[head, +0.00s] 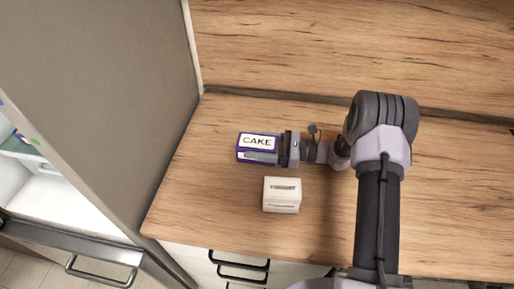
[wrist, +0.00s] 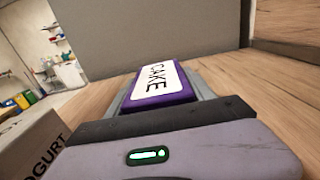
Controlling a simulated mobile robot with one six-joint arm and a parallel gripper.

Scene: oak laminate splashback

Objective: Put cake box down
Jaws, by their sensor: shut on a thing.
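The cake box (head: 258,143) is purple with a white label reading CAKE. In the head view it is at the left part of the wooden counter (head: 430,215). My gripper (head: 264,157) reaches it from the right and is shut on it. In the wrist view the cake box (wrist: 158,86) lies between the two fingers, label up. The fingers hide its sides. I cannot tell whether its underside touches the counter.
A white yogurt box (head: 282,194) stands on the counter just in front of the cake box; it also shows at the left of the wrist view (wrist: 30,150). A tall grey cabinet side (head: 110,80) bounds the left. An open fridge (head: 50,200) is at far left. The splashback (head: 350,45) is behind.

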